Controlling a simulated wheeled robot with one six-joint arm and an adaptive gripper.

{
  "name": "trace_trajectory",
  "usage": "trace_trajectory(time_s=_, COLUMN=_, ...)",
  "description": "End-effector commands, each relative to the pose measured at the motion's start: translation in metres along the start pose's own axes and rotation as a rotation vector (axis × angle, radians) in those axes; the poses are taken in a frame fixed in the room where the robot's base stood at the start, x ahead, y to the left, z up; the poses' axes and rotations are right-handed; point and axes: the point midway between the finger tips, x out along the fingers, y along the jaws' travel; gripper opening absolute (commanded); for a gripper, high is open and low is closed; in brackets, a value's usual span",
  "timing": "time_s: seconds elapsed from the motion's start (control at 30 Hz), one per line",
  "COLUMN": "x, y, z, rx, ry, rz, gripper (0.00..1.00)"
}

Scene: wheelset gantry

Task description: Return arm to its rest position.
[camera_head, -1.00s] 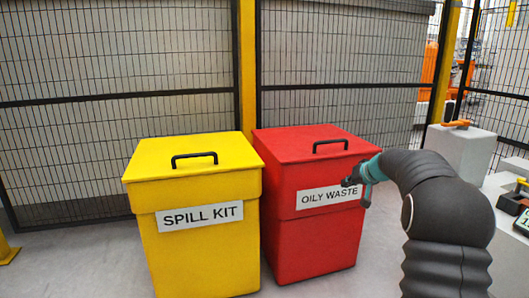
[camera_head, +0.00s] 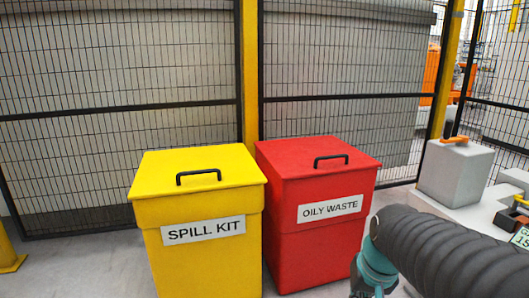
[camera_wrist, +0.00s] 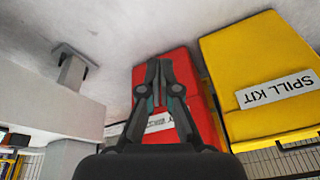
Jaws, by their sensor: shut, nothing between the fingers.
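My arm (camera_head: 440,245) is at the lower right of the head view, bent low in front of the red bin. My gripper is at its end, mostly cut off by the bottom edge there. In the wrist view my gripper (camera_wrist: 157,70) is shut and empty, its fingertips together. The red OILY WASTE bin (camera_head: 315,225) stands behind it, lid closed, and also shows behind the fingers in the wrist view (camera_wrist: 185,65).
A yellow SPILL KIT bin (camera_head: 195,265) stands left of the red bin. A mesh fence (camera_head: 120,70) with a yellow post (camera_head: 250,70) runs behind both. At right are a grey block (camera_head: 455,172) and an orange-handled item (camera_head: 455,140).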

Motion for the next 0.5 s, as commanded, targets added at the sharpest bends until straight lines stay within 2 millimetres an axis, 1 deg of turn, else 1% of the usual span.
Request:
trace_trajectory(time_s=0.03, x=-0.013, y=-0.001, z=0.015, rx=-0.021, ry=0.010, rz=0.012, gripper=0.00)
trace_trajectory(time_s=0.1, x=-0.023, y=0.000, z=0.035, rx=-0.054, ry=0.023, rz=0.029, gripper=0.00)
trace_trajectory(time_s=0.23, x=-0.042, y=-0.001, z=0.063, rx=-0.109, ry=0.064, rz=0.046, gripper=0.00)
trace_trajectory(time_s=0.3, x=-0.053, y=-0.004, z=0.072, rx=-0.130, ry=0.093, rz=0.045, gripper=0.00)
trace_trajectory(time_s=0.37, x=-0.063, y=-0.007, z=0.077, rx=-0.142, ry=0.122, rz=0.038, gripper=0.00)
trace_trajectory(time_s=0.5, x=-0.085, y=-0.013, z=0.078, rx=-0.164, ry=0.184, rz=0.024, gripper=0.00)
